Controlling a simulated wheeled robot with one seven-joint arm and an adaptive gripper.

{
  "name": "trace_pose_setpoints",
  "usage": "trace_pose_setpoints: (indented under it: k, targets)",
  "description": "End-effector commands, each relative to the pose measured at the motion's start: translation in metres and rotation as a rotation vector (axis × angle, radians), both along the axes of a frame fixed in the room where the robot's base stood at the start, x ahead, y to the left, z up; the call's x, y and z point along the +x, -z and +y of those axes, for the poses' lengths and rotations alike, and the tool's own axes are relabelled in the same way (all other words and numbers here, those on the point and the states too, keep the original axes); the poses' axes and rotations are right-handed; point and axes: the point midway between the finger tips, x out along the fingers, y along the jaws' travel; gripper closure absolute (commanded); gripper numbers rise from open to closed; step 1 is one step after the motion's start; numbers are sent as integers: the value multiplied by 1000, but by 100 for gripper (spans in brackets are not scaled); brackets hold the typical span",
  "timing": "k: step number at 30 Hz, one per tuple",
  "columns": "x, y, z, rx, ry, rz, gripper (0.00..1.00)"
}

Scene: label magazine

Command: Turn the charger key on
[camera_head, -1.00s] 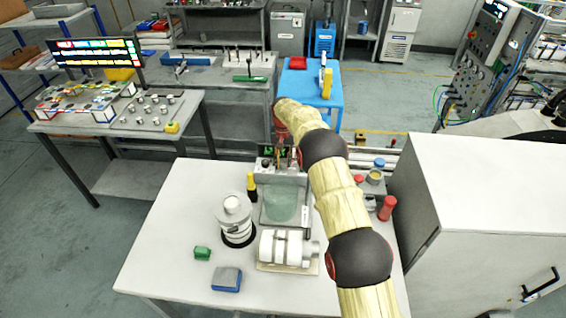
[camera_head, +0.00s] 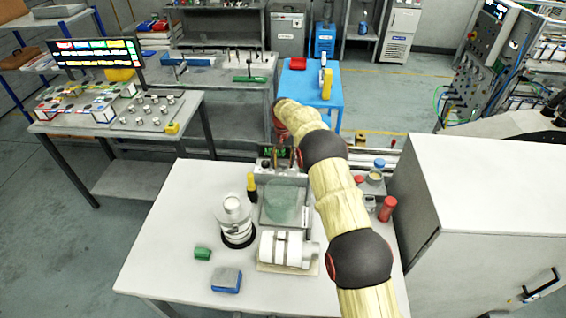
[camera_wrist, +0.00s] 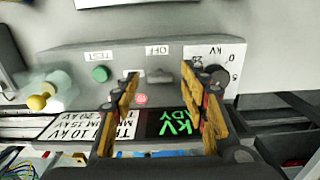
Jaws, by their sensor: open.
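The charger is a grey control box (camera_wrist: 75,58) in the wrist view, with a green TEST button (camera_wrist: 100,74), a small dark grey switch or key (camera_wrist: 160,76) by the OFF label (camera_wrist: 158,50), and a black kV knob (camera_wrist: 217,76). Its screen shows green letters (camera_wrist: 175,123), partly hidden by a finger. My gripper (camera_wrist: 170,88) is open, its two yellow-padded fingers on either side of the grey switch. I cannot tell whether they touch it. In the head view my gripper (camera_head: 282,157) is over the box (camera_head: 264,164) at the table's back edge.
The white table (camera_head: 175,235) also carries a white cylinder (camera_head: 235,215), a clear-covered unit (camera_head: 284,203), a white motor-like part (camera_head: 287,248), a yellow-black tool (camera_head: 252,186) and a red-capped item (camera_head: 387,208). A white cabinet (camera_head: 490,190) stands right.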

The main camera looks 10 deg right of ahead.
Motion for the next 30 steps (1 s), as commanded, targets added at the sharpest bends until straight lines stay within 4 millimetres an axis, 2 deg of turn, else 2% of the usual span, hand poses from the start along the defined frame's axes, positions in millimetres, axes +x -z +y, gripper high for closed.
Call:
trace_pose_setpoints:
  k: [5,15,21,25,30]
  targets:
    - [0,-9,0,0,0,-1,56]
    - [1,-74,0,0,0,-3,56]
    - [1,-105,0,0,0,-1,56]
    - [1,-116,0,0,0,-1,56]
    - [1,-120,0,0,0,0,56]
